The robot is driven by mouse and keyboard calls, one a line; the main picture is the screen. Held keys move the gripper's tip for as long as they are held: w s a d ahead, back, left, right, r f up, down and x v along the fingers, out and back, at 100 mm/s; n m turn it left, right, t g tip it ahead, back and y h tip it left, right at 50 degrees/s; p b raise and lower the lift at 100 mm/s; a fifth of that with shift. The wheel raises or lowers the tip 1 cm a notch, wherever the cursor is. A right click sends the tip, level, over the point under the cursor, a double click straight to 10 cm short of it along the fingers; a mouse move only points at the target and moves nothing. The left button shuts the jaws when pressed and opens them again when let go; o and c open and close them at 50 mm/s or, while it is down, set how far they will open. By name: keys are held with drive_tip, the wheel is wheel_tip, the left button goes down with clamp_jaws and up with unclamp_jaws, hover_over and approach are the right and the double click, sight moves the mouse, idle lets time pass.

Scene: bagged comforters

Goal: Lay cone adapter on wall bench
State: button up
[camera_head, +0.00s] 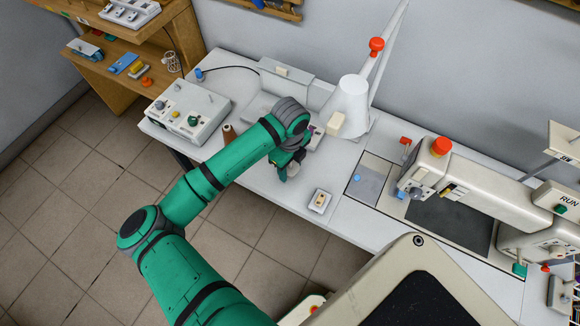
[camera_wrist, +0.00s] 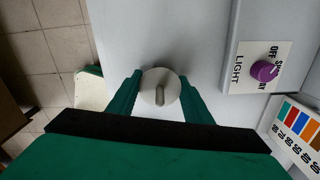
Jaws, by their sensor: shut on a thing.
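A round pale grey piece with a short rod on top, which looks like the cone adapter (camera_wrist: 160,86), sits between my fingers in the wrist view. My gripper (camera_wrist: 159,92) is shut on it, one green finger on each side. In the head view my gripper (camera_head: 292,168) is over the white bench along the wall (camera_head: 343,157), near its front edge; a small pale part of the adapter shows below it. The bench surface (camera_wrist: 205,45) also shows in the wrist view. I cannot tell whether the adapter touches the bench.
A grey control box (camera_head: 187,112) and brown cone (camera_head: 229,133) stand left of my arm. A purple LIGHT knob (camera_wrist: 264,70) is beside my gripper. A wooden shelf (camera_head: 135,60) stands far left.

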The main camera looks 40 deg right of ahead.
drive_tip(key=shift+f, duration=0.15)
drive_tip(key=o, duration=1.1)
drive_tip(key=shift+w, duration=0.1)
